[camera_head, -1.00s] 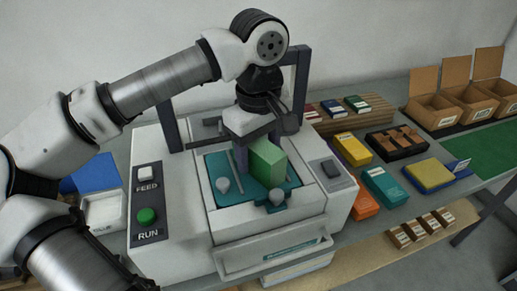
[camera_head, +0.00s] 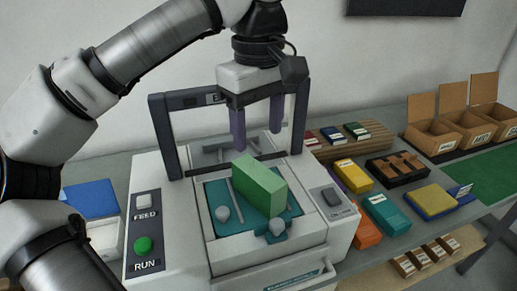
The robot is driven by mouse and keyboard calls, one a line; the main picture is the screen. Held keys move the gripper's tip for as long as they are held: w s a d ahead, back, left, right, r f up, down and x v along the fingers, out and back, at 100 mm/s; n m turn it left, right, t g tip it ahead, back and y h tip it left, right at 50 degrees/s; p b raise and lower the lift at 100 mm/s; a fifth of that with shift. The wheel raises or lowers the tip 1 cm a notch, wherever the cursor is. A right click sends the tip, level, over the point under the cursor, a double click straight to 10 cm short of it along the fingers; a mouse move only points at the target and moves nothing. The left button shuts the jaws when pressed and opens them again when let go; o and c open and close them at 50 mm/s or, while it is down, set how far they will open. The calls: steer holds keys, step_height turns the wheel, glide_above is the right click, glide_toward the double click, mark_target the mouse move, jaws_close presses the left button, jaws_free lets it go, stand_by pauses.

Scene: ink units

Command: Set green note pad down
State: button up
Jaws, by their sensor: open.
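The green note pad (camera_head: 260,187) stands on its long edge on the teal bed (camera_head: 211,192) of the white machine. It is between two light grey knobs, one at its left and one at its front right. My gripper (camera_head: 257,140) is above and behind the pad, its two dark purple fingers spread apart with nothing between them. The fingertips appear clear of the pad's top. The pad's far lower side is hidden.
The machine's dark upright frame (camera_head: 165,140) surrounds the gripper's area. FEED (camera_head: 144,202) and RUN (camera_head: 143,245) buttons are at left. Coloured pads, including an orange one (camera_head: 366,229), crowd the table at right. Open cardboard boxes (camera_head: 431,136) stand at the far right.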

steer(key=shift+o, duration=0.4)
step_height(320, 180, up, 5)
steer(key=shift+d+f+b, duration=0.1)
steer(key=shift+d+b, duration=0.05)
steer(key=shift+b, duration=0.3)
glide_above(258, 171)
step_height(258, 171, down, 8)
steer(key=shift+d+r+b, duration=0.15)
steer(key=shift+r+b, duration=0.05)
steer(key=shift+b, duration=0.15)
steer(key=shift+f+p, duration=0.6)
steer(key=shift+f, duration=2.25)
steer(key=c, duration=1.2)
steer(key=shift+c, duration=0.2)
steer(key=shift+r, duration=0.1)
step_height(258, 171, up, 20)
steer(key=p, duration=0.5)
steer(key=shift+s, duration=0.15)
